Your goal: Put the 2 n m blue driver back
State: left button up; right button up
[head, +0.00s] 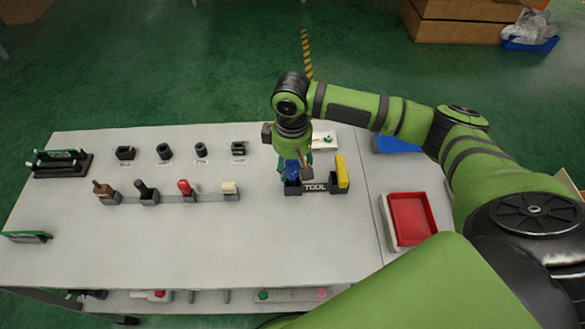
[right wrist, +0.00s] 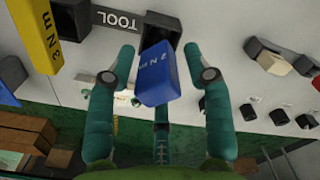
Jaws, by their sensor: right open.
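The blue driver (head: 291,171), marked 2 N m, stands at the left slot of the dark TOOL holder (head: 316,187). In the right wrist view the blue driver (right wrist: 155,85) rises from the black slot box of the holder (right wrist: 163,24). How deep it sits is hard to tell. My right gripper (head: 294,165) is over the driver, pointing down. In the right wrist view its teal fingers (right wrist: 160,52) are open on both sides of the driver, with gaps visible. My left gripper is not in view.
A yellow driver (head: 341,171), marked 3 N m in the right wrist view, stands in the holder's right slot. Several levers (head: 145,193) stand in a row to the left. A red tray (head: 411,217) lies to the right. The table's front area is clear.

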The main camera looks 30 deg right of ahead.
notch_tip(320, 180, up, 10)
jog(key=shift+r+b, duration=0.15)
jog(key=shift+b, duration=0.6)
